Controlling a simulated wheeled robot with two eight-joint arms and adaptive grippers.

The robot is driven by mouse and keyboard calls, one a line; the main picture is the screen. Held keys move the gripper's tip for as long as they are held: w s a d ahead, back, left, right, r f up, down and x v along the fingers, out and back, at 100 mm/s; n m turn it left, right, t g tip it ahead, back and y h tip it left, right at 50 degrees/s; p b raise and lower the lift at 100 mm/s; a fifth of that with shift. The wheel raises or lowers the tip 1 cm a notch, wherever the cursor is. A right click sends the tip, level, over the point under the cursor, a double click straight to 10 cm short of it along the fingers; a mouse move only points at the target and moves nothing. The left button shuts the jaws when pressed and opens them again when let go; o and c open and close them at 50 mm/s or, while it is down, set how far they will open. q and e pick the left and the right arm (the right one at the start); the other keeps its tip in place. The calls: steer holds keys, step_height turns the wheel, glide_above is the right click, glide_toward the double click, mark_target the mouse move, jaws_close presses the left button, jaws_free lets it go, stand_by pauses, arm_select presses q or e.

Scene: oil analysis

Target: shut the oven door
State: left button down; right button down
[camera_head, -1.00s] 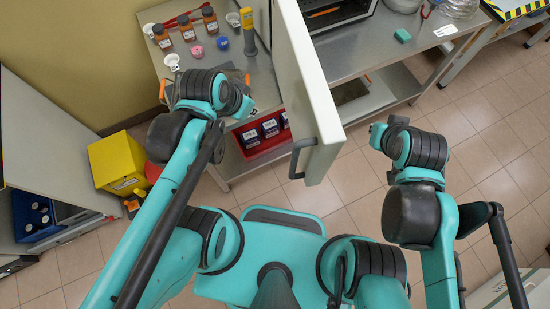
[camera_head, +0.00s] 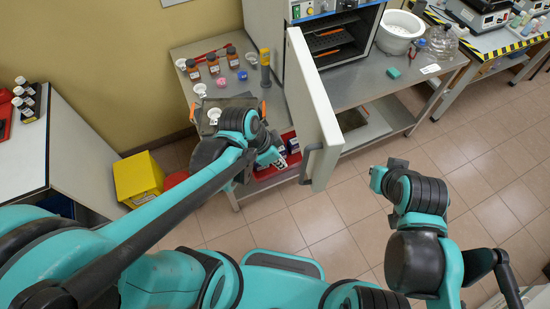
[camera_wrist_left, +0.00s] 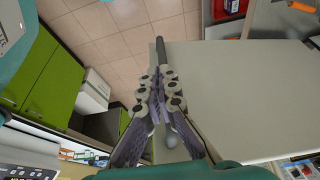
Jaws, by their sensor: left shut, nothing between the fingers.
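The oven (camera_head: 335,45) stands on the metal bench with its dark racked chamber exposed. Its pale door (camera_head: 312,100) stands wide open, swung out towards me, with a dark handle (camera_head: 308,165) near its free edge. My left gripper (camera_head: 272,157) is left of the door, near the handle side; its fingers are partly hidden by the wrist. In the left wrist view the fingers (camera_wrist_left: 159,85) are shut and empty beside the broad door panel (camera_wrist_left: 235,100), with the dark handle (camera_wrist_left: 160,50) beyond the tips. My right arm is away to the right; its gripper (camera_head: 378,178) shows poorly.
Brown bottles (camera_head: 213,64), small lids and a yellow-topped tool (camera_head: 265,65) stand on the bench left of the door. A red bin (camera_head: 268,170) sits below. A white bowl (camera_head: 399,30) is right of the oven. The tiled floor before the door is clear.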

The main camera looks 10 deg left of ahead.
arm_select(q)
steer(key=shift+w+d+f, duration=0.4)
steer(key=shift+w+d, duration=0.05)
steer(key=shift+d, duration=0.25)
steer(key=shift+w+d+f, duration=0.35)
steer(key=shift+w+d, duration=0.15)
steer(key=shift+d, duration=0.15)
steer(key=shift+w+d+f, duration=0.4)
steer(key=shift+w+d, duration=0.05)
steer(key=shift+d, duration=0.25)
steer(key=shift+d+b, duration=0.15)
steer(key=shift+b, duration=0.15)
